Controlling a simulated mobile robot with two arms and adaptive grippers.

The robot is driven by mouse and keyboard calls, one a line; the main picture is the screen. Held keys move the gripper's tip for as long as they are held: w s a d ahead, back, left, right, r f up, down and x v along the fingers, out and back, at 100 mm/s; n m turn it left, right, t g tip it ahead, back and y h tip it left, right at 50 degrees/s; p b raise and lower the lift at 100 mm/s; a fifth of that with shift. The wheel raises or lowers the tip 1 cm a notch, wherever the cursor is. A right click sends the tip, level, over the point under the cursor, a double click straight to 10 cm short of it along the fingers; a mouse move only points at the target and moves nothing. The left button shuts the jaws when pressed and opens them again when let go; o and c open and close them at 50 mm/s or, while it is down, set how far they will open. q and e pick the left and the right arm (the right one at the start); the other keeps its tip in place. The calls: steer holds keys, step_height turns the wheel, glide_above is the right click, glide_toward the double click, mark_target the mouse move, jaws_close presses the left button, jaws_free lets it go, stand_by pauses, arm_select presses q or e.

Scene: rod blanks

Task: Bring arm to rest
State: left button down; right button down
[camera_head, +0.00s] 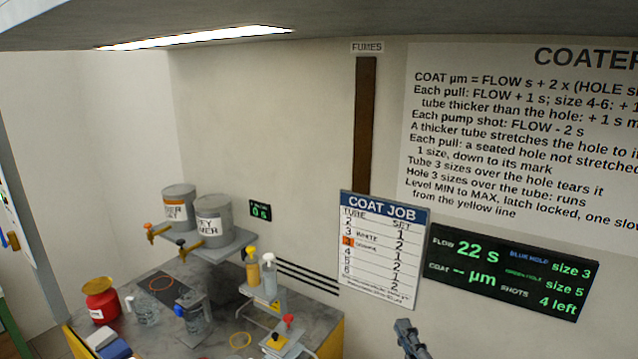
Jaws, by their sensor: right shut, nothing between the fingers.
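My right gripper (404,326) shows at the bottom edge, right of the bench, in front of the pale wall. Its fingers are shut with nothing between them, and it points upward, apart from everything on the bench. Most of my right arm is below the picture. My left gripper is not in view.
A grey bench (228,325) at lower left holds a red can (101,304), clear jugs (146,312) and a stand with a red knob (288,320). Two grey drums (213,222) sit on a shelf. A COAT JOB board (384,255) and a dark display (510,272) are behind the gripper.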

steer(key=s+d+f+m+g+h, duration=0.25)
steer(key=s+f+m+g, duration=0.2)
steer(key=f, duration=0.35)
steer(key=s+d+f+m+g+h, duration=0.2)
steer(key=s+d+f+m+g, duration=0.15)
steer(key=s+f+m, duration=0.35)
steer(key=s+f+m+g+y, duration=0.1)
steer(key=s+f+m+g, duration=0.55)
steer(key=s+f, duration=0.7)
steer(key=s+f+n+g+b, duration=0.25)
steer(key=f+b, duration=0.95)
steer(key=f, duration=2.3)
steer(key=s+d+f+b, duration=0.1)
steer(key=s+f+b, duration=0.4)
steer(key=s+f, duration=0.3)
steer(key=s+d+f+g+b, duration=0.1)
steer(key=s+f+b, duration=0.4)
steer(key=f, duration=1.2)
steer(key=s, duration=0.4)
steer(key=shift+s+d+f, duration=0.15)
steer(key=shift+d, duration=0.2)
